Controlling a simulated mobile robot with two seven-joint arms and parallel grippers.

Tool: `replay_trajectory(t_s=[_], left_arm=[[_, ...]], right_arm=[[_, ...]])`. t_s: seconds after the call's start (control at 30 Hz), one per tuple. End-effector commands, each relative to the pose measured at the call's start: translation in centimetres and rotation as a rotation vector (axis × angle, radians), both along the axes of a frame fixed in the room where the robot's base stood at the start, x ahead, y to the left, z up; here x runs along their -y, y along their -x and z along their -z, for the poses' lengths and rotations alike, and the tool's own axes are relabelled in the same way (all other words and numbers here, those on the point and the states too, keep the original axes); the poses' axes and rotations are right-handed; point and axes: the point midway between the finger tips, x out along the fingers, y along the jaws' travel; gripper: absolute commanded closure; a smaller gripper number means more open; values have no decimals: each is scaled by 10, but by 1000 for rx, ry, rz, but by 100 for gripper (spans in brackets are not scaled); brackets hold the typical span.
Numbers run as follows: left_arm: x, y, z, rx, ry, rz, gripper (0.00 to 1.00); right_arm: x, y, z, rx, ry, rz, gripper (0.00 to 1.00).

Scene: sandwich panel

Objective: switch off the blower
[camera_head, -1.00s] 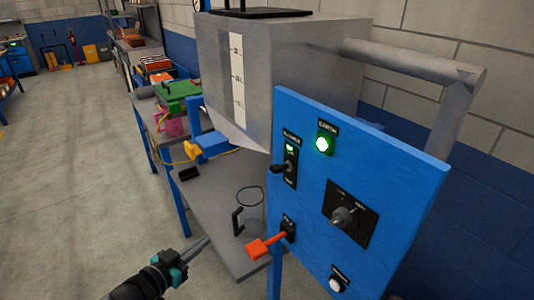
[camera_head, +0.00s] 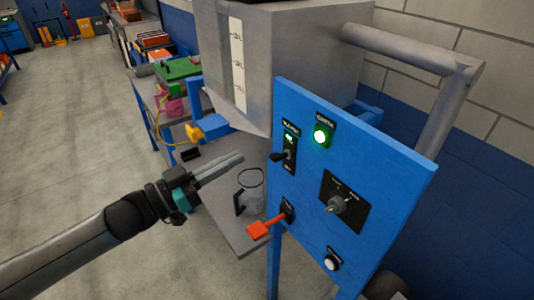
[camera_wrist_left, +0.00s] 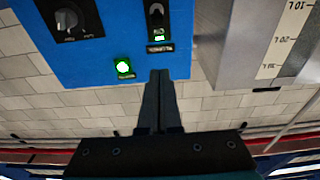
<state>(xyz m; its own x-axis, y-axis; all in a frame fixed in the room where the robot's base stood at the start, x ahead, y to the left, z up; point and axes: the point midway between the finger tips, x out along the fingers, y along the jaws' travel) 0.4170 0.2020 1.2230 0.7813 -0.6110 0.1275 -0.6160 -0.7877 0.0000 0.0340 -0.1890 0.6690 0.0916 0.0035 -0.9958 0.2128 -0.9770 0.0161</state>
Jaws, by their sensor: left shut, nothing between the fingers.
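The blue control panel (camera_head: 325,245) stands at the right in the head view. Its blower switch (camera_head: 289,155) is at the upper left, a black plate with a small lit green window and a dark knobbed lever sticking out. I cannot tell firmly whether the lever is up or down. My left gripper (camera_head: 241,157) is shut and empty, its tips left of the lever and apart from it. In the left wrist view the panel hangs upside down; the shut fingers (camera_wrist_left: 160,74) point towards the blower switch (camera_wrist_left: 157,20). My right gripper is not in view.
The panel also carries a lit green lamp (camera_head: 323,136), a rotary knob (camera_head: 337,204), an orange-handled lever (camera_head: 259,229) and a white button (camera_head: 332,263). A grey hopper (camera_head: 300,50) stands behind. The floor at left is free.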

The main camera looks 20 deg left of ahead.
Motion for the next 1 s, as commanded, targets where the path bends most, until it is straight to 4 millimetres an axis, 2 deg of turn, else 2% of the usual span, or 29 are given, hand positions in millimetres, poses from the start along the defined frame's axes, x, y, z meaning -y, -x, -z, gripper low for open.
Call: replay_trajectory(t_s=[0.27,0.9,1.0], left_arm=[[12,-17,-4,2,2,-1,100],[61,-79,-15,2,1,-1,100],[58,-75,6,-7,1,-3,100]], right_arm=[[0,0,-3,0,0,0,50],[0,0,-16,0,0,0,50],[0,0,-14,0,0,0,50]])
